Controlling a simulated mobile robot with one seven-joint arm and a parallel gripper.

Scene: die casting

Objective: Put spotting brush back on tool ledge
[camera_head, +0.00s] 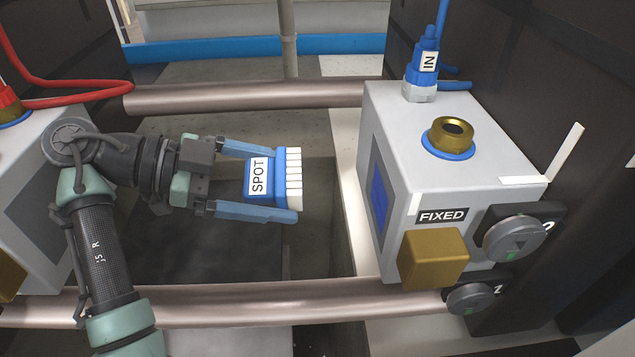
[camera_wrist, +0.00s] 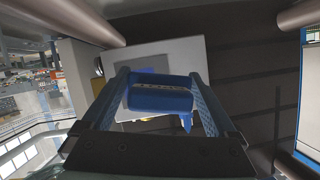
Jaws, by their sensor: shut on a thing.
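The spotting brush (camera_head: 262,178) is a blue block with a white SPOT label and white bristles pointing right. My gripper (camera_head: 288,185) holds it between its two blue fingers, in the gap between the two die halves in the head view. In the wrist view the brush (camera_wrist: 160,96) spans the space between my gripper's fingers (camera_wrist: 158,90). I cannot make out the tool ledge for certain in either view.
The grey block marked FIXED (camera_head: 440,217) stands to the right, with a brass fitting (camera_head: 451,135) and a blue IN connector (camera_head: 424,65) on top. Metal tie bars (camera_head: 240,97) run behind and in front (camera_head: 250,305) of my gripper. A red hose (camera_head: 70,87) is at left.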

